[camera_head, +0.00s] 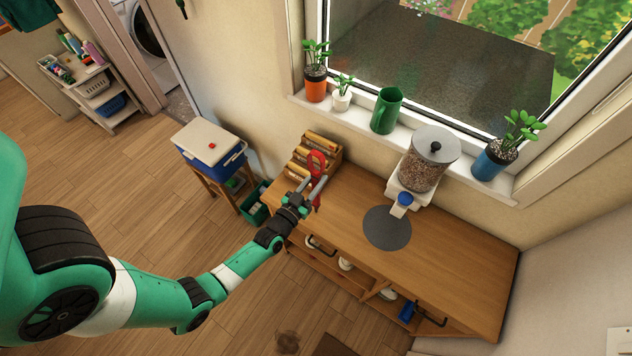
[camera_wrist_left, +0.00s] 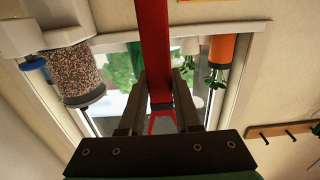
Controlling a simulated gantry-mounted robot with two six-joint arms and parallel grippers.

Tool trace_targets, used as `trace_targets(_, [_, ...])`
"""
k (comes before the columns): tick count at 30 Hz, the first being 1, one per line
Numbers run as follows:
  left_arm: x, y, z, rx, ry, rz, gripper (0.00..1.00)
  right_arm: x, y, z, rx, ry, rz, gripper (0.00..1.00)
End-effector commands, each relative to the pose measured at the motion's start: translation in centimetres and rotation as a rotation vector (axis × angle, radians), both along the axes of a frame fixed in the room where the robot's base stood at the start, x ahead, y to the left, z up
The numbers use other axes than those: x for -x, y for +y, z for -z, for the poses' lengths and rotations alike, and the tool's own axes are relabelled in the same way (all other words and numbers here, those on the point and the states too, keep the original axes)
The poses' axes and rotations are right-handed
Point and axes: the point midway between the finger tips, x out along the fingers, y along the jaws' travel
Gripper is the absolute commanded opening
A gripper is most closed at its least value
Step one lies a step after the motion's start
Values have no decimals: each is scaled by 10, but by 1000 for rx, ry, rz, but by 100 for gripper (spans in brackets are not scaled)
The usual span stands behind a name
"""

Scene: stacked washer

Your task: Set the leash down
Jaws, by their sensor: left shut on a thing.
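The red leash (camera_head: 317,161) shows as a looped strap in the head view, above the left end of the wooden cabinet top (camera_head: 345,200). My left gripper (camera_head: 313,187) is shut on it. In the left wrist view, the red strap (camera_wrist_left: 153,40) runs between the two dark fingers of my left gripper (camera_wrist_left: 160,85), with a split red end below. I cannot tell whether the leash touches the cabinet top. My right gripper is in neither view.
A wooden rack of packets (camera_head: 312,155) stands at the cabinet's back left. A food dispenser (camera_head: 427,165) stands at the back, behind a round grey mat (camera_head: 387,228). The cabinet top right of the mat is clear. A blue cooler (camera_head: 210,148) stands left. Potted plants line the sill.

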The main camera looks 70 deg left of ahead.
Motion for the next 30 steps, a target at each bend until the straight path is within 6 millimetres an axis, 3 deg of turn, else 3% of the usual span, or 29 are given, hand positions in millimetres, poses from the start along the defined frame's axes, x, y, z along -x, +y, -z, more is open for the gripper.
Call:
trace_targets(8, [0, 0, 2, -1, -1, 0, 0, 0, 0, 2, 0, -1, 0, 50])
trace_targets(9, [0, 0, 2, -1, -1, 0, 34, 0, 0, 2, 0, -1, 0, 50])
trace_targets(14, [0, 0, 1, 0, 0, 0, 62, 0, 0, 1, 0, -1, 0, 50])
trace_targets(24, [0, 0, -4, 0, 0, 0, 62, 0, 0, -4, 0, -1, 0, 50])
trace_targets(30, [28, -19, -2, 1, 4, 1, 62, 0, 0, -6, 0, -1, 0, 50])
